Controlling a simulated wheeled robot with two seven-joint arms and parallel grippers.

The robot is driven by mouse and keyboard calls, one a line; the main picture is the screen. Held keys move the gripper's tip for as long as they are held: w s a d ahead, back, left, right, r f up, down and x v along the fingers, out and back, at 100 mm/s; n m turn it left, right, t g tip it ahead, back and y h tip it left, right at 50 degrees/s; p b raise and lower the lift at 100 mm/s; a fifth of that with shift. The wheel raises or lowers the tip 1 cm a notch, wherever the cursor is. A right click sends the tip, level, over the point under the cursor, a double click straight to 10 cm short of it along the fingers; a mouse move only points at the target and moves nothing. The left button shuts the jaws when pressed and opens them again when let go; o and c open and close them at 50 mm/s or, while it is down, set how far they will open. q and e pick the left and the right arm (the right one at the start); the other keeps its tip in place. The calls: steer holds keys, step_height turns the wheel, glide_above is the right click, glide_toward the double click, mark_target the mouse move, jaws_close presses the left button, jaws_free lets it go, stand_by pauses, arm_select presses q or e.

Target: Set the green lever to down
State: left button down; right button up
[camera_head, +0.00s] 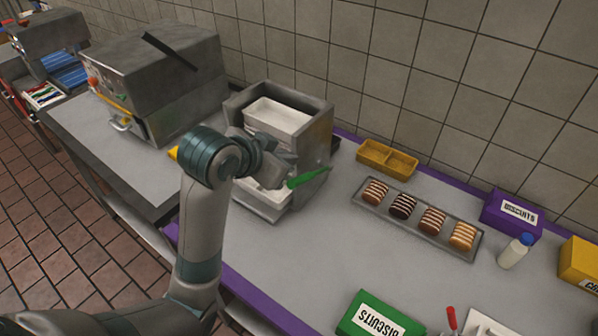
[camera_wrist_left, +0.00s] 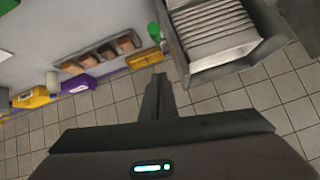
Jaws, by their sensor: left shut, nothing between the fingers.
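The green lever (camera_head: 308,177) sticks out to the right from the front of a grey metal machine (camera_head: 318,130), tilted slightly upward toward its tip. A small green piece that looks like the lever (camera_wrist_left: 154,31) shows beside the machine (camera_wrist_left: 180,55) in the left wrist view. My left gripper (camera_head: 289,157) is in front of the machine, just above and left of the lever; whether they touch I cannot tell. Its fingers (camera_wrist_left: 159,90) are shut and empty in the left wrist view. The lever's base is partly hidden by my left gripper. My right gripper is not in view.
A green box (camera_head: 377,318) is at the front. A larger metal machine (camera_head: 160,80) stands left.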

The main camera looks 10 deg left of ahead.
arm_select(q)
steer(key=shift+w+f, duration=0.1)
steer(key=p, duration=0.3)
glide_above(299, 180)
steer(key=d, duration=0.1)
step_height(299, 180, down, 5)
steer(key=f, duration=0.1)
steer(key=f+p, duration=0.1)
steer(key=f, duration=0.2)
steer(key=shift+w+a, duration=0.2)
steer(key=shift+a, duration=0.15)
steer(key=shift+s+a+f+p, duration=0.15)
steer(key=shift+s+f+p, duration=0.05)
steer(key=shift+f+p, duration=0.1)
steer(key=shift+w+f, duration=0.1)
